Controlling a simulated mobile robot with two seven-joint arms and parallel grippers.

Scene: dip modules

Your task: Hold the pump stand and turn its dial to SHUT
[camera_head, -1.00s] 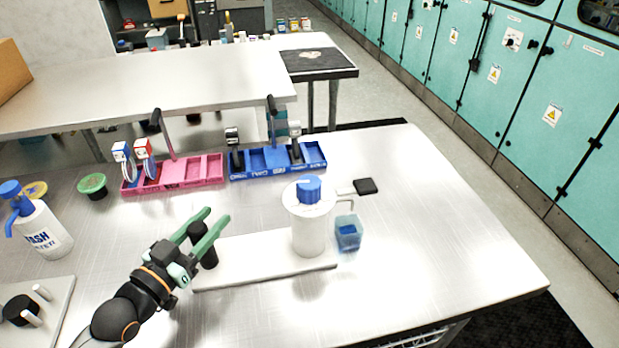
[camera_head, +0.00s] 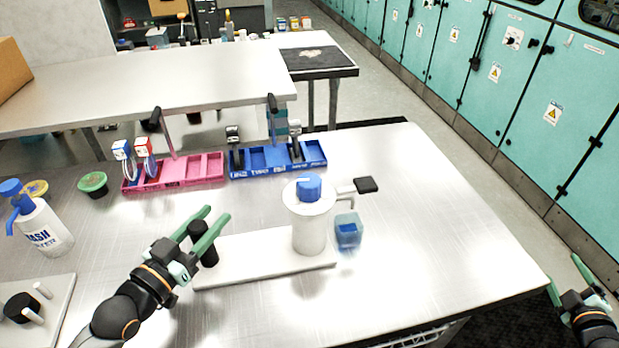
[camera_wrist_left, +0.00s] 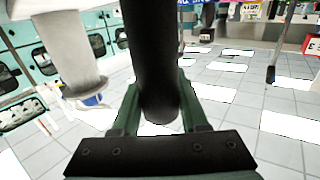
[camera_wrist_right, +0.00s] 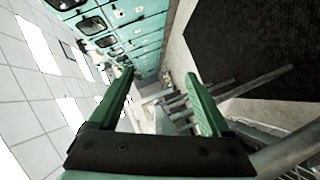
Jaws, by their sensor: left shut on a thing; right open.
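The pump stand has a white base plate (camera_head: 265,266), a white cylinder body (camera_head: 309,228) and a blue dial (camera_head: 309,187) on top. A spout with a dark end (camera_head: 366,185) points right. A black upright handle (camera_head: 204,246) stands at the plate's left end. My left gripper (camera_head: 205,232) is shut on the black handle, which also fills the middle of the left wrist view (camera_wrist_left: 155,60). My right gripper (camera_head: 572,280) is open and empty at the right edge, beyond the table; its fingers are apart in the right wrist view (camera_wrist_right: 160,95). The dial's lettering is not legible.
A small clear cup with blue contents (camera_head: 348,232) stands right of the pump. A pink tray (camera_head: 190,178) and a blue tray (camera_head: 275,165) lie behind. A white wash bottle (camera_head: 43,228) stands at the left. The table's right front is clear.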

